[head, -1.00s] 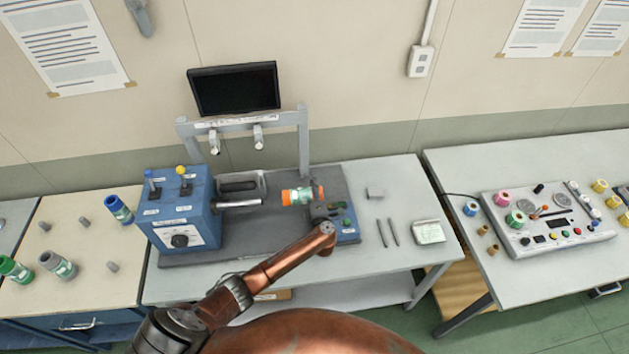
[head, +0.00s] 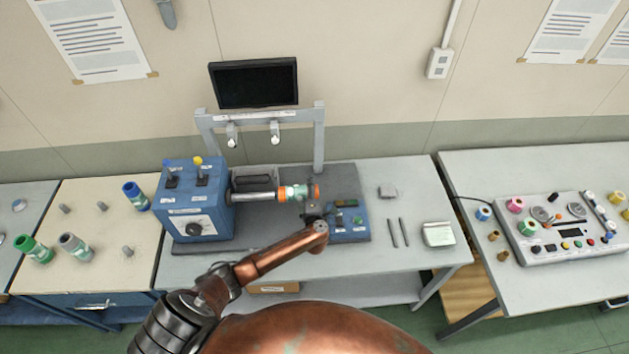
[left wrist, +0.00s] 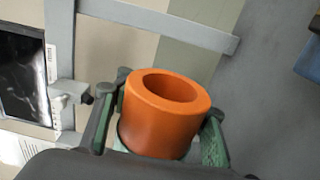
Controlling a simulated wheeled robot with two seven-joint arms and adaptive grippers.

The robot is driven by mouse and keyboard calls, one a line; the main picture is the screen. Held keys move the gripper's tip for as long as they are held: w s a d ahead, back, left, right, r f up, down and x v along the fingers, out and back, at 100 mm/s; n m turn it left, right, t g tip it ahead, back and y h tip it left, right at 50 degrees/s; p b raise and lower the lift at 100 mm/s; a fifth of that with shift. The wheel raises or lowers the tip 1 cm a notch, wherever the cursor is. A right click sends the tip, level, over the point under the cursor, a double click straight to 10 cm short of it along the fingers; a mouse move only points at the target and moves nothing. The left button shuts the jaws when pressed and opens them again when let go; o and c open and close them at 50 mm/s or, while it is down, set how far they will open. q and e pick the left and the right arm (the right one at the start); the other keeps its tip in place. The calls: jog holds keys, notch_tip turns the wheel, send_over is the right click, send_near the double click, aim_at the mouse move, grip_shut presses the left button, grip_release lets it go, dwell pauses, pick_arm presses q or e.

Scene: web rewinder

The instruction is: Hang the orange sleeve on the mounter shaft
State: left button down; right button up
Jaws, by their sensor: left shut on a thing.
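The mounter shaft (head: 252,197) is a grey rod sticking out to the right from the blue machine box (head: 197,204). The sleeve's left orange end meets the shaft's tip in this view; I cannot tell whether the tip is inside the bore. In the left wrist view the orange end (left wrist: 165,115) shows its open bore between the green-padded fingers. My right gripper is not in view.
A grey frame (head: 262,116) with two nozzles and a dark monitor (head: 253,83) stand behind the shaft. A blue button box (head: 348,225) is right of the sleeve. Other sleeves, green (head: 33,249), grey (head: 74,247) and blue (head: 135,195), stand on the left table.

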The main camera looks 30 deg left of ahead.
aim_at(265, 182)
pick_arm(q)
jog(key=shift+s+a+r+p, duration=0.1)
jog(key=shift+s+a+p, duration=0.7)
jog(key=shift+s+a, duration=1.2)
jog(key=shift+s+a+f+p, duration=0.1)
jog(key=shift+s+a+p, duration=0.85)
jog(key=shift+a, duration=2.05)
jog(key=shift+s+a+r+p, duration=0.1)
jog(key=shift+s+a+p, duration=0.55)
jog(key=shift+s+a, duration=1.4)
jog(key=shift+w+a, duration=0.45)
jog(key=shift+f, duration=0.3)
jog(key=c, duration=1.5)
grip_release()
jog(key=o, duration=0.5)
jog(key=shift+s+f, duration=0.1)
